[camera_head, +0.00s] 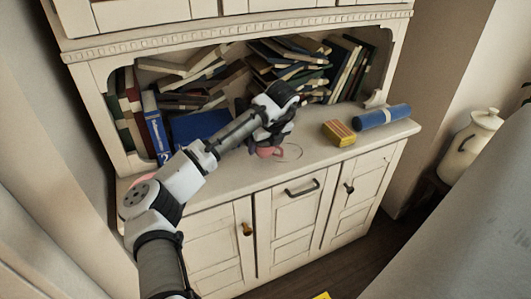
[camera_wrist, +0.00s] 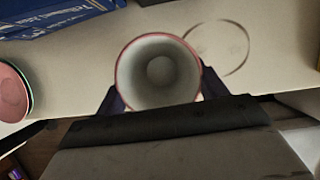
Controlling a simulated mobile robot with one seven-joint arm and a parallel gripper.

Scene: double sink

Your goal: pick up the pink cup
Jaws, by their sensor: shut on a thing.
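The pink cup (camera_head: 268,152) is at my gripper (camera_head: 271,140) over the cabinet's counter, mostly covered by the gripper in the head view. In the wrist view the cup (camera_wrist: 158,70) shows from above, with a pink rim and a pale, empty inside. My gripper's dark fingers (camera_wrist: 158,92) are on either side of the cup and shut on it. Whether the cup's base touches the counter cannot be told.
A thin dark ring (camera_wrist: 247,48) marks the counter beside the cup. A yellow box (camera_head: 338,133) and a blue cylinder (camera_head: 383,116) lie at the right. Books (camera_head: 290,62) fill the shelf behind.

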